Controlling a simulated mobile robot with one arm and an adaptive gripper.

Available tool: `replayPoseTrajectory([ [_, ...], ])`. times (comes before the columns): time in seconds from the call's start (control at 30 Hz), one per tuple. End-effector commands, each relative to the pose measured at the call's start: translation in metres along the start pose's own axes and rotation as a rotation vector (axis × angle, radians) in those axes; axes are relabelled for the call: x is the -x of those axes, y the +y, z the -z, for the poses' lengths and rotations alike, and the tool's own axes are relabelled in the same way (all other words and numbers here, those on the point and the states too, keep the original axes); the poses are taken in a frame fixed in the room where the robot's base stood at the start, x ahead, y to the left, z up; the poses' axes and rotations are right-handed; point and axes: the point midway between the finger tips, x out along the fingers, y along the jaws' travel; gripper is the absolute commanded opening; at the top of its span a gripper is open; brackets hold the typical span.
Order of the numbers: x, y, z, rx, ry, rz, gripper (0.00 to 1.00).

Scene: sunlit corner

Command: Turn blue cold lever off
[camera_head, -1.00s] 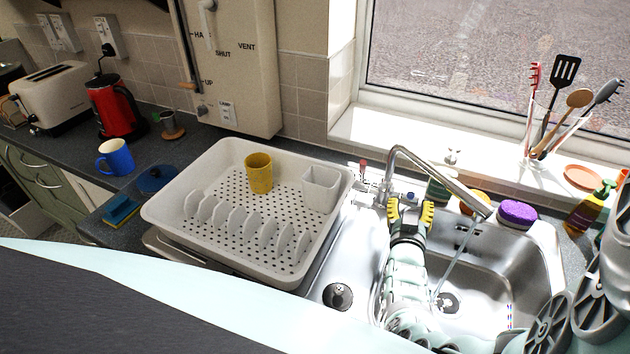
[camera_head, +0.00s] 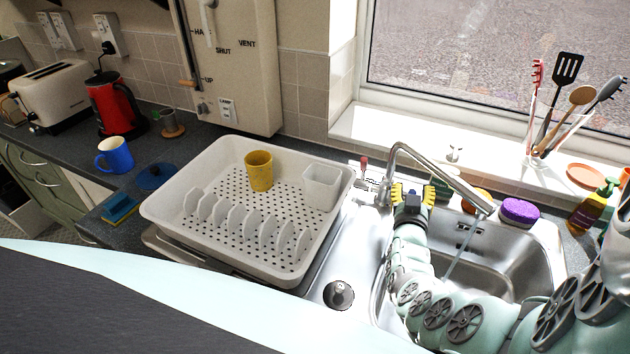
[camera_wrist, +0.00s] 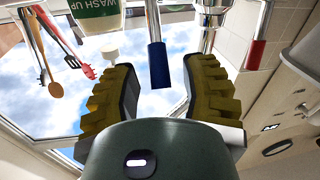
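The blue cold lever (camera_wrist: 158,65) shows in the wrist view as a blue-sleeved handle in the gap between my fingers. My gripper (camera_wrist: 158,95) is open, with a yellow-brown ridged finger on each side of the lever and a gap visible on both sides. In the head view my gripper (camera_head: 413,192) is at the tap base behind the sink, where I cannot clearly make out the blue lever. The red lever (camera_wrist: 255,55) stands outside the fingers, to the right; it also shows in the head view (camera_head: 364,163). Water (camera_head: 461,248) runs from the metal spout (camera_head: 445,175).
A white dish rack (camera_head: 165,212) holding a yellow cup (camera_head: 259,170) stands left of the sink (camera_head: 525,265). A purple sponge (camera_head: 519,211) and a soap bottle (camera_head: 592,210) are at the right. The wash-up bottle (camera_wrist: 98,18) is close to my left finger in the wrist view.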

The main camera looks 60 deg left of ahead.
Motion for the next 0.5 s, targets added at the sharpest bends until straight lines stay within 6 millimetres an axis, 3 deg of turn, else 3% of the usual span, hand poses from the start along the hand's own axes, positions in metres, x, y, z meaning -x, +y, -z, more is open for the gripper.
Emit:
replayPoseTrajectory([
  [0.07, 0.0, 0.0004, -0.0001, 0.0, 0.0, -0.001, 0.34],
  [0.4, 0.0001, 0.0001, -0.0001, 0.0, 0.0, 0.0, 0.0],
  [0.5, 0.0, 0.0001, -0.0001, 0.0, 0.0, 0.0, 0.0],
])
